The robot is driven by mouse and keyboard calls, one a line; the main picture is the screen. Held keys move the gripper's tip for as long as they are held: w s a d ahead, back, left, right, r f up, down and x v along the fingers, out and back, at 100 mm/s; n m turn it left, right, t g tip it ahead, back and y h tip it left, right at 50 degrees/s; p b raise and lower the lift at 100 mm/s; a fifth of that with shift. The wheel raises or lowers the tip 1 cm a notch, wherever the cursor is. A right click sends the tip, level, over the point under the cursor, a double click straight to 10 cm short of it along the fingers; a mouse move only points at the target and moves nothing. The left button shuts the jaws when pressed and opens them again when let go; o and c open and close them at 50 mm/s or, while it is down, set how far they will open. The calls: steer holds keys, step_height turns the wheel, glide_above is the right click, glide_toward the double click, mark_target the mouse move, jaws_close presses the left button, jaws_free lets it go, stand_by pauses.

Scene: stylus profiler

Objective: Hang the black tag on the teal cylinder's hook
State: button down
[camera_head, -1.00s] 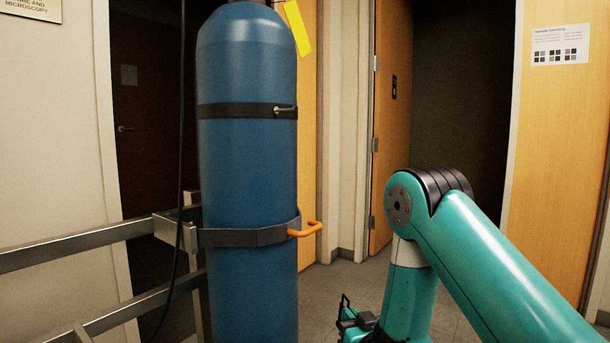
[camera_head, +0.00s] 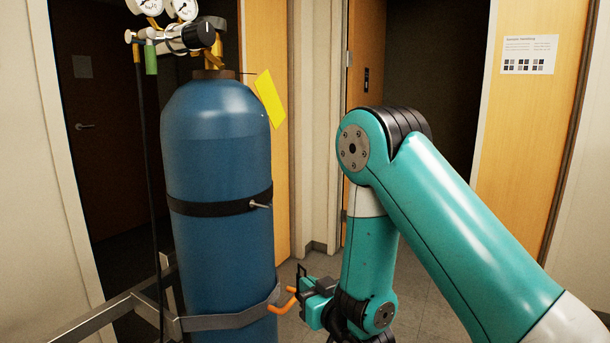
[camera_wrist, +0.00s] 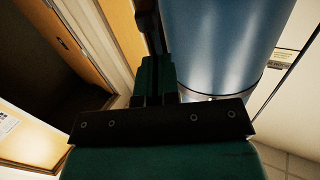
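The gas cylinder (camera_head: 218,260) looks blue rather than teal. It stands upright at left centre. An orange hook (camera_head: 285,303) sticks out from its lower metal band. A short metal peg (camera_head: 260,205) is on the black strap higher up. My gripper (camera_head: 303,287) is low, just right of the orange hook; in this view they nearly overlap, and I cannot tell whether they touch. In the wrist view its fingers (camera_wrist: 155,75) are close together around a thin dark piece (camera_wrist: 149,30), which looks like the black tag edge-on. A small black outline also shows above the gripper in the head view (camera_head: 301,270).
A yellow tag (camera_head: 270,98) hangs near the cylinder's neck, below the gauges and valve (camera_head: 185,30). A metal rail (camera_head: 115,318) runs to the cylinder from the left. Wooden doors stand behind. Floor is free right of the cylinder.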

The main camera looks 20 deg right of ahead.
step_height(320, 180, up, 16)
steer(key=s+a+n+y+p, duration=0.1)
steer(key=s+a+p, duration=0.1)
steer(key=p, duration=1)
steer(key=shift+s+g, duration=0.3)
steer(key=shift+s, duration=0.1)
steer(key=shift+a+f, duration=0.1)
steer(key=shift+a, duration=0.05)
steer(key=shift+w+a+p, duration=0.75)
steer(key=shift+w+p, duration=0.1)
steer(key=shift+w, duration=0.2)
steer(key=shift+w+a+p, duration=0.7)
steer(key=shift+w+p, duration=0.1)
steer(key=shift+w, duration=0.2)
steer(key=shift+s, duration=0.3)
steer(key=shift+s+d+r+b, duration=0.2)
steer(key=shift+s+r+b, duration=0.1)
steer(key=shift+s, duration=0.3)
steer(key=shift+f+b, duration=0.15)
steer(key=shift+b, duration=0.15)
